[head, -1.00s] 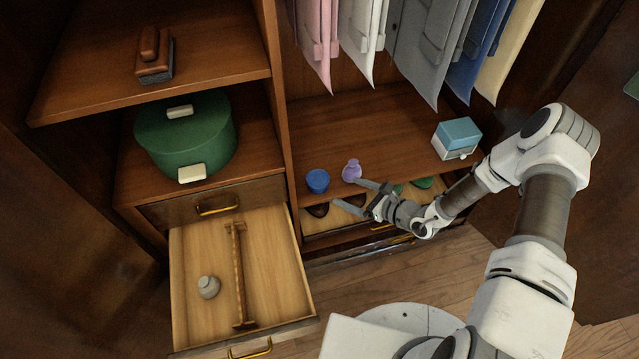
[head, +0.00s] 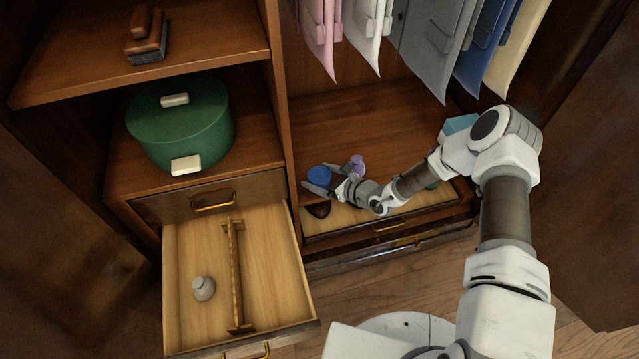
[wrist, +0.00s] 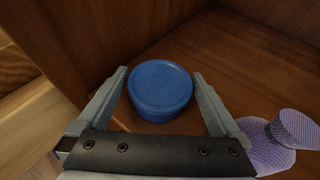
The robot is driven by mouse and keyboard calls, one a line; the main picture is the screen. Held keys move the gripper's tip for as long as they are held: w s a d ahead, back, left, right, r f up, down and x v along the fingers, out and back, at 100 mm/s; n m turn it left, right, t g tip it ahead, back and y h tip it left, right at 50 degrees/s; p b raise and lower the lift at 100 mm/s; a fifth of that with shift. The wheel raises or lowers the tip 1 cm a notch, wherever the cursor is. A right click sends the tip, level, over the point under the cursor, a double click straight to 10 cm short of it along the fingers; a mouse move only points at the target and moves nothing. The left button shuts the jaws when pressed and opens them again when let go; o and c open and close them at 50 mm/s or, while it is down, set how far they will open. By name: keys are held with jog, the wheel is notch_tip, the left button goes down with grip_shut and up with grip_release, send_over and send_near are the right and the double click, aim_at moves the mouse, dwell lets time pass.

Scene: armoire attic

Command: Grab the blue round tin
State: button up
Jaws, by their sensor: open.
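The blue round tin (head: 319,174) stands on the wardrobe floor close to the wooden divider. In the wrist view the tin (wrist: 160,88) is upright, with its flat lid showing. My gripper (head: 322,180) is open, and in the wrist view its two fingers (wrist: 160,76) lie on either side of the tin. There are small gaps between the fingers and the tin. In the head view my gripper partly hides the tin.
The wooden divider (head: 284,120) is to the left. A light-blue box (head: 458,125) is partly hidden by my arm. An open drawer (head: 270,265) juts out at left.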

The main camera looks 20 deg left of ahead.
jog(key=shift+w+a, duration=0.1)
jog(key=c, duration=1.1)
jog(key=shift+c, duration=0.2)
